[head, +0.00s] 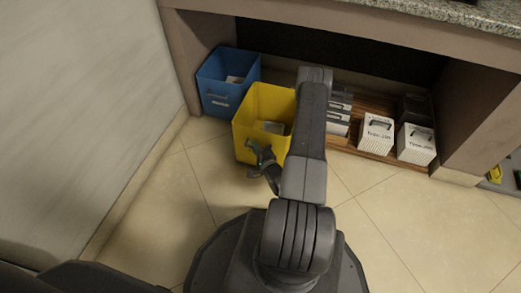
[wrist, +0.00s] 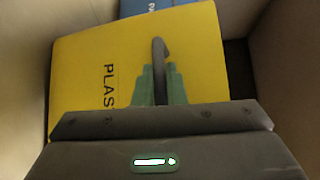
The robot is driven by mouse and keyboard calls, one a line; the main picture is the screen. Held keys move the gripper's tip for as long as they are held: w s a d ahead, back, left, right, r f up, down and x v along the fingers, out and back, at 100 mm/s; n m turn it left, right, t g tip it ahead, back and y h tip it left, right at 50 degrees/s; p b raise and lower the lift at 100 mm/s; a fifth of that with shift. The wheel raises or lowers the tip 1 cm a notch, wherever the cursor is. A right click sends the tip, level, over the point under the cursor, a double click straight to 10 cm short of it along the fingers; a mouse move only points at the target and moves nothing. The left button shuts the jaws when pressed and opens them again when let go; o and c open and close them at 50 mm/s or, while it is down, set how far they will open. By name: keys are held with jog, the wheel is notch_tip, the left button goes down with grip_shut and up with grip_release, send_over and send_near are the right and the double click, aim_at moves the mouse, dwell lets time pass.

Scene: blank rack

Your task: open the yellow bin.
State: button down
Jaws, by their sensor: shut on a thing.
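The yellow bin (head: 264,110) stands on the tiled floor, partly below the counter, and sticks out a little in front of the blue bin. Its top looks open in the head view and something pale lies inside. My gripper (head: 262,156) is at its front face. In the wrist view the yellow front (wrist: 85,70) fills the middle, with dark letters reading "PLAS" sideways. The fingers hide part of the handle and the lettering.
A blue bin (head: 214,91) stands left of the yellow one, by the wall. White boxes (head: 376,133) and grey files (head: 338,113) sit on a wooden base to the right. A stone counter (head: 450,9) is overhead. The floor (head: 400,220) in front is clear.

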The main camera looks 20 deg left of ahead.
jog(key=shift+s, duration=0.15)
jog(key=c, duration=1.5)
grip_release()
jog(key=shift+r, duration=0.1)
